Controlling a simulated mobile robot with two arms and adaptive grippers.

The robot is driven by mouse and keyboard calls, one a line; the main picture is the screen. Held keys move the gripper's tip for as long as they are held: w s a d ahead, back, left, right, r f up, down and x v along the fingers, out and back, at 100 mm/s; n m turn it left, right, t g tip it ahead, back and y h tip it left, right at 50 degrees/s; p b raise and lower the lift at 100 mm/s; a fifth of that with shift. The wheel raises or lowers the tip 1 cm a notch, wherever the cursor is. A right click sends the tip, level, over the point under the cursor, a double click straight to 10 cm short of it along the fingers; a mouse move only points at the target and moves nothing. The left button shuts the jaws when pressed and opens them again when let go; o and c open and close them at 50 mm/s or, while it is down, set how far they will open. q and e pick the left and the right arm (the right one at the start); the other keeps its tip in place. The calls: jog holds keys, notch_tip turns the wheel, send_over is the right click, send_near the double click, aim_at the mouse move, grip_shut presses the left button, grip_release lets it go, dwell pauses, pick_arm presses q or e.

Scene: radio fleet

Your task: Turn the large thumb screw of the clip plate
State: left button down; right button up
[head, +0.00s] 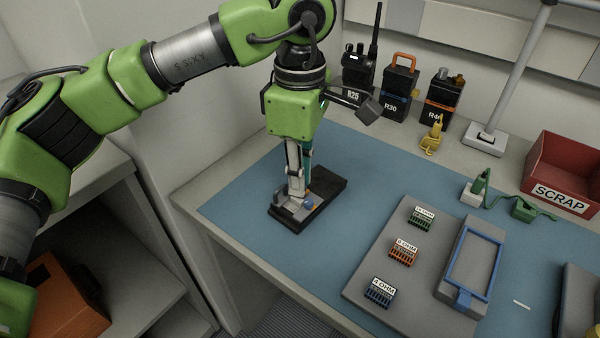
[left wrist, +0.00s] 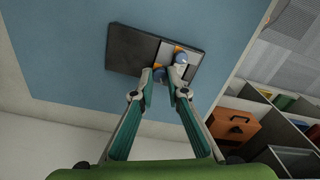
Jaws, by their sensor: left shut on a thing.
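A black unit (head: 326,188) lies flat on the blue mat, with a light grey clip plate (head: 290,211) at its near end; the unit also shows in the left wrist view (left wrist: 130,50). My left gripper (head: 297,190) points down over the plate. In the left wrist view its fingertips (left wrist: 159,78) are closed on a blue thumb screw (left wrist: 158,72), partly hidden by them. A second pale blue, rounded part (left wrist: 181,58) sits beside the right finger, near small orange spots. A blue knob (head: 309,203) shows beside the fingers in the head view. My right gripper is not in view.
Several radios (head: 400,90) stand along the back. A grey board (head: 405,232) with labelled connectors and a blue-framed fixture (head: 472,258) is to the right. A red scrap bin (head: 565,175) is at the far right. Bare mat separates the unit from the board.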

pick_arm(q)
jog(key=c, duration=2.3)
grip_release()
notch_tip(320, 180, up, 12)
jog(key=shift+r, duration=0.1)
